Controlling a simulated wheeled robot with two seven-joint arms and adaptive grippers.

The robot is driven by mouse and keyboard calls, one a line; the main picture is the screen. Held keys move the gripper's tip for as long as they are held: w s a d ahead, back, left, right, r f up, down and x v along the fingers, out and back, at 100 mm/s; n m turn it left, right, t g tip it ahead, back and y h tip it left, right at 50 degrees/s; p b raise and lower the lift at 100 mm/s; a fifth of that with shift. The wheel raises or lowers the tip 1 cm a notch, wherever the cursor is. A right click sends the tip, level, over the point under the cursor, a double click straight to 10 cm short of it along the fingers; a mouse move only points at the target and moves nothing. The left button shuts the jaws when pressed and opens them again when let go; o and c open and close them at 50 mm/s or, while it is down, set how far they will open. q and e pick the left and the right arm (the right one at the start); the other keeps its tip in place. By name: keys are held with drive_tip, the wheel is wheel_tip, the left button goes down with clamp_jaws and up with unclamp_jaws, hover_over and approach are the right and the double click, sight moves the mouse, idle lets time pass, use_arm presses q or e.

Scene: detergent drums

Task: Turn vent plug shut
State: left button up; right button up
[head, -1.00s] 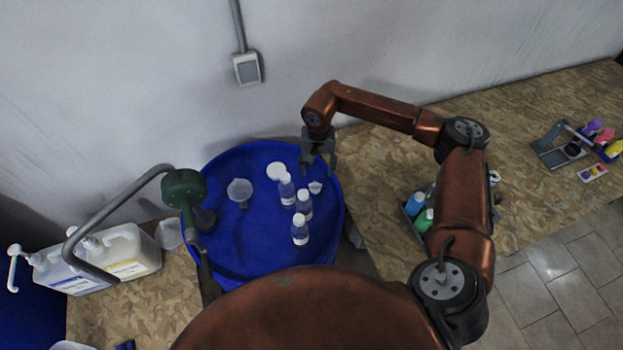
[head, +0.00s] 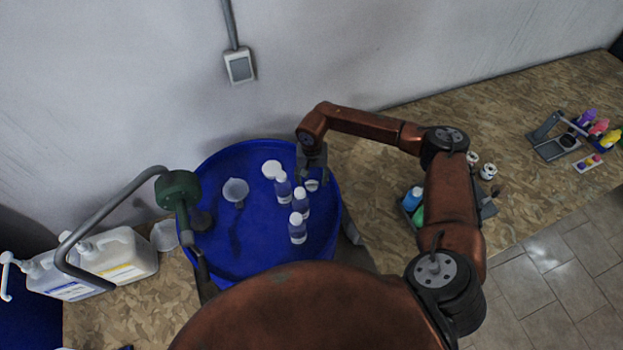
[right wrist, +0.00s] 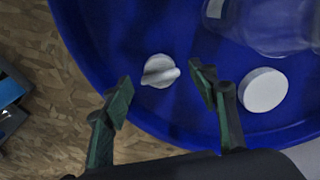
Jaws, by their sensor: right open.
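The vent plug (head: 312,185) is a small white plug with a raised grip bar, on the top of the blue drum (head: 255,250) near its right rim. In the right wrist view the plug (right wrist: 160,72) lies between and ahead of the fingertips, with the bar slightly tilted across the picture. My right gripper (head: 312,174) is open over the plug. The right wrist view shows its two green-and-black fingers (right wrist: 161,80) apart, one on each side of the plug, with nothing held. I cannot tell how far above the plug they are. My left gripper is not in view.
Clear bottles with white caps (head: 300,202) stand close left of the gripper. A white round cap (head: 272,169), also in the right wrist view (right wrist: 263,90), and a funnel (head: 235,190) are on the drum. A green pump (head: 180,188) stands at its left. White jugs (head: 118,255) are farther left.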

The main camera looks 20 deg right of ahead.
drive_tip(key=c, duration=1.2)
drive_tip(key=shift+o, duration=0.2)
